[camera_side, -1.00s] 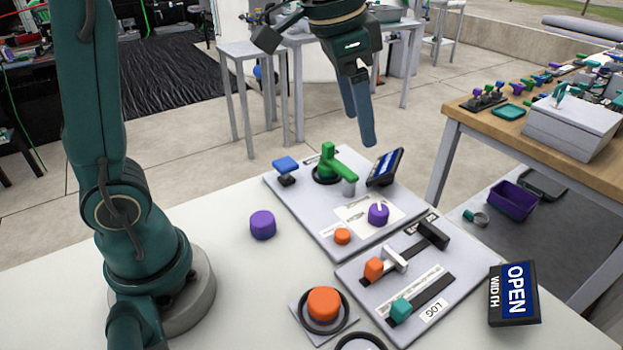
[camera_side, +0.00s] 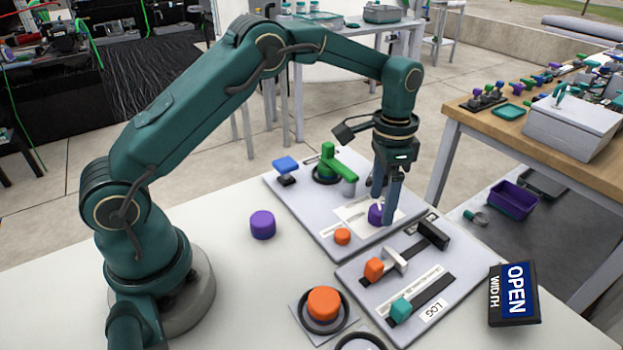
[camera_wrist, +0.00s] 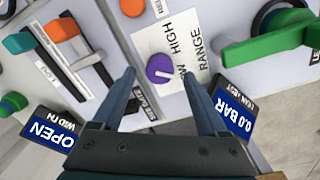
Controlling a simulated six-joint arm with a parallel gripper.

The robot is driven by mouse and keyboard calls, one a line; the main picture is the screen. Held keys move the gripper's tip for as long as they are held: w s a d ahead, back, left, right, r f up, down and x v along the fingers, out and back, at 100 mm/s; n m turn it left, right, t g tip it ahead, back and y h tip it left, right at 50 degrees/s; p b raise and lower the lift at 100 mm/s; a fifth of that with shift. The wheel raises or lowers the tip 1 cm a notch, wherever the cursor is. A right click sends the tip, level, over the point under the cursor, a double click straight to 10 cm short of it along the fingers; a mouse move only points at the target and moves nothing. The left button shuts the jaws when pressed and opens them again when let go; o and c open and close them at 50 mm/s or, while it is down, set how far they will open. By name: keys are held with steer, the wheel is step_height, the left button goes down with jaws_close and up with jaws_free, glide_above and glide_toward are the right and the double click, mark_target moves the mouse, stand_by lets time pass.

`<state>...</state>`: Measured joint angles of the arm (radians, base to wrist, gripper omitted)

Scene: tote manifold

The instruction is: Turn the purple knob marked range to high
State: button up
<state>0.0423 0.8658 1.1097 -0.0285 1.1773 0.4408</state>
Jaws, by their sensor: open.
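The purple range knob (camera_side: 375,214) stands on the grey panel, partly hidden behind a finger in the side view. In the wrist view the knob (camera_wrist: 158,68) shows whole, on a white label (camera_wrist: 180,38) reading RANGE and HIGH. Its white pointer line points right, toward partly hidden lettering ending in W. My gripper (camera_side: 383,208) points down over the knob. In the wrist view my open gripper (camera_wrist: 159,76) has one finger on each side of the knob, with gaps on both sides. I cannot tell how far the tips are above the panel.
A green lever (camera_side: 335,166) and a small orange knob (camera_side: 342,237) are close by on the same panel. A display reads 0.0 BAR (camera_wrist: 236,118). Sliders (camera_side: 374,270), an orange button (camera_side: 324,303) and the OPEN display (camera_side: 514,293) are nearer. A loose-looking purple cylinder (camera_side: 262,225) stands left.

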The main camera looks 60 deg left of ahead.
steer(key=shift+f, duration=0.8)
jaws_close()
